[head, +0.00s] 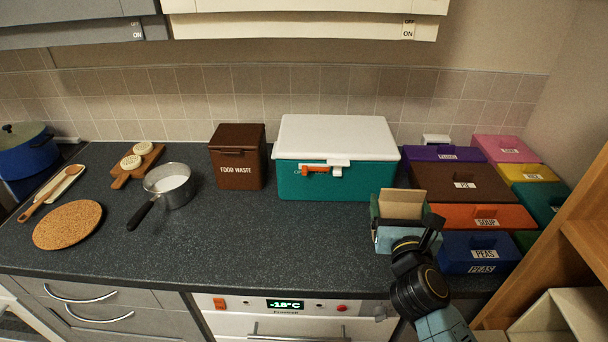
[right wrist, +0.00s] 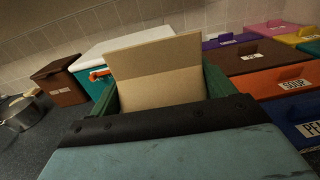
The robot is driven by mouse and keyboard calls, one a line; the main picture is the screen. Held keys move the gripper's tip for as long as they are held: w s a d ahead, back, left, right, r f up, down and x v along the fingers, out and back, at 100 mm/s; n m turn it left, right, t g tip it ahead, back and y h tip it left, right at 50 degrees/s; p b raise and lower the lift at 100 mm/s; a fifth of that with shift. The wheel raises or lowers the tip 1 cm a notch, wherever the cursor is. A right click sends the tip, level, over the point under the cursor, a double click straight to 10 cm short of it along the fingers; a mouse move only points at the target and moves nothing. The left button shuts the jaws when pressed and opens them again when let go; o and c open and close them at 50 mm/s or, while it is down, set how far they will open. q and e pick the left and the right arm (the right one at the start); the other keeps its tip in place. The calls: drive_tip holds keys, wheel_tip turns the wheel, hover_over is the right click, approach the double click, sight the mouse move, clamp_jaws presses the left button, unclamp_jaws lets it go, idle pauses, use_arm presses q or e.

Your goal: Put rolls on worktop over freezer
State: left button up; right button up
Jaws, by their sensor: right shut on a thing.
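The freezer front (head: 240,318), with a -18°C display, is under the worktop's front edge. My left gripper is not in view.
A teal cooler box (head: 335,185) with white lid and a brown food waste bin (head: 238,170) stand at the back. Labelled coloured boxes (head: 462,184) crowd the right. A saucepan (head: 170,188), board (head: 136,163) and cork mat (head: 68,225) are left. The middle front is clear.

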drive_tip(key=shift+w+a+r+y, duration=0.15)
drive_tip(key=shift+w+r+y, duration=0.1)
drive_tip(key=shift+r+y, duration=0.15)
drive_tip(key=shift+r, duration=0.1)
wheel_tip(320, 180, down, 5)
drive_tip(key=shift+s+r+b, duration=0.15)
drive_tip(key=shift+r+b, duration=0.05)
drive_tip(key=shift+b, duration=0.8)
wheel_tip(320, 180, down, 5)
drive_tip(key=b, duration=0.3)
drive_tip(key=shift+f, duration=0.15)
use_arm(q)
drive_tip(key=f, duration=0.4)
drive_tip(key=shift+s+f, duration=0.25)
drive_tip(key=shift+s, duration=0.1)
